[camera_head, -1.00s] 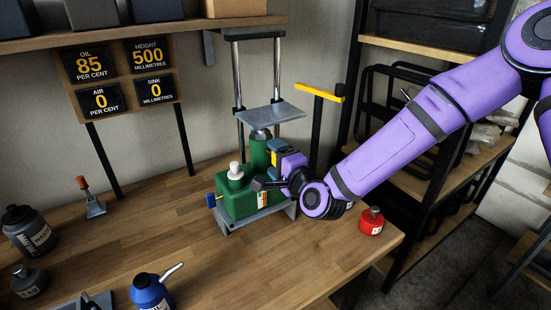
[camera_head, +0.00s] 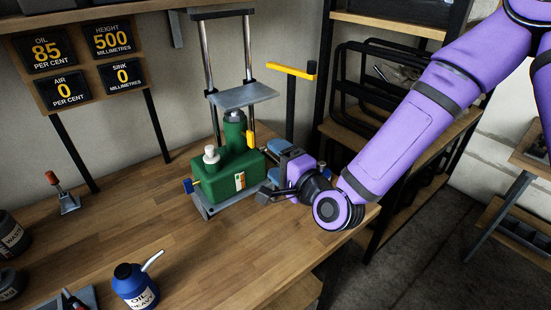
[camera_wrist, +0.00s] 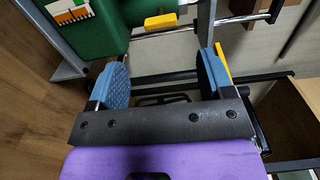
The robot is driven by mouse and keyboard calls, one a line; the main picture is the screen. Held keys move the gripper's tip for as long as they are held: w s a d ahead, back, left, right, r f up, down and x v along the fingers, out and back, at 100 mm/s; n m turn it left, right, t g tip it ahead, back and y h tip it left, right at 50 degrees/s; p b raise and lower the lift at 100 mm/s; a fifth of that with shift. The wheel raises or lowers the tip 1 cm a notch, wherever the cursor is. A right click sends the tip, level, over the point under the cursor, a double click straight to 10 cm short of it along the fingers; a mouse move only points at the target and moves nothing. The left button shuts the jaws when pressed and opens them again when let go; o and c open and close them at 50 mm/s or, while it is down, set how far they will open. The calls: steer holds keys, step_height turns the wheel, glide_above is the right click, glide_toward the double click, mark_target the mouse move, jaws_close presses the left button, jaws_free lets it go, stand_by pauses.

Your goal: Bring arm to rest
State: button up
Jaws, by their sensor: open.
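My purple arm reaches in from the right in the head view. My gripper (camera_head: 272,168) is at the right of a green pump unit (camera_head: 226,176), low over the bench's right end. In the wrist view my gripper (camera_wrist: 162,80) has its two blue finger pads wide apart with nothing between them. The green unit also shows in the wrist view (camera_wrist: 100,35), at the upper left, beyond the left finger. A small yellow part (camera_wrist: 160,21) lies past the fingertips. Whether a finger touches the unit cannot be told.
A wooden bench (camera_head: 185,235) holds a blue oil can (camera_head: 135,288) and a red-handled tool (camera_head: 65,195). A metal platform (camera_head: 243,96) on posts stands above the green unit. A yellow-topped post (camera_head: 278,69) and a dark shelf rack (camera_head: 325,110) stand behind. Open floor lies at the right.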

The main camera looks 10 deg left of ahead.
steer(key=w+d+r+n+g+h, duration=0.1)
steer(key=d+r+n+h, duration=0.35)
steer(key=d, duration=0.75)
steer(key=w+d+r+n+g+h, duration=0.15)
steer(key=d+r+n+h, duration=0.35)
steer(key=d, duration=0.7)
steer(key=s+d+r+g+h, duration=0.1)
steer(key=s+d+r, duration=0.2)
steer(key=s+d, duration=0.2)
steer(key=s+d+r+m+g+h, duration=0.1)
steer(key=s+d+r+h, duration=0.1)
steer(key=s+d, duration=0.4)
steer(key=s+d+r+g+h, duration=0.1)
steer(key=s+d+r, duration=0.4)
steer(key=s, duration=0.5)
steer(key=shift+d+g, duration=0.35)
steer(key=shift+r, duration=0.1)
